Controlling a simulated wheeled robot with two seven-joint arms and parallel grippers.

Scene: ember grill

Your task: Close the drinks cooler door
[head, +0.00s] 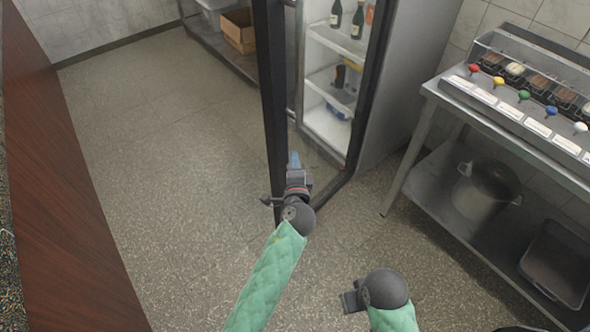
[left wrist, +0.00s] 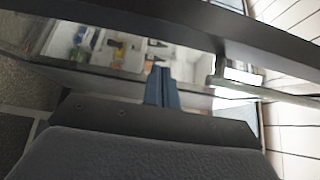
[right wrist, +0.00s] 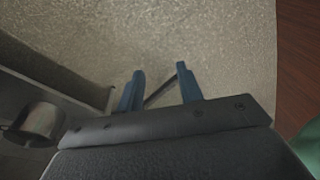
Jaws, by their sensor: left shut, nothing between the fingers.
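The drinks cooler (head: 405,85) stands at the top middle of the head view, with bottles on its lit shelves. Its dark-framed glass door (head: 271,85) stands open, swung out toward me. My left gripper (head: 295,160) is shut and empty, close to the lower part of the door. In the left wrist view its blue fingers (left wrist: 162,88) are together in front of the door's glass and dark frame (left wrist: 190,32). I cannot tell whether they touch it. My right gripper (right wrist: 160,85) is open and empty above the floor; in the head view it points down at the bottom middle.
A steel table (head: 440,92) with a topping rack stands at the right. A pot (head: 485,188) and a tray (head: 556,263) sit on its lower shelf. A wooden counter (head: 60,190) runs along the left. A cardboard box (head: 238,30) is at the back. The floor (head: 165,150) between is clear.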

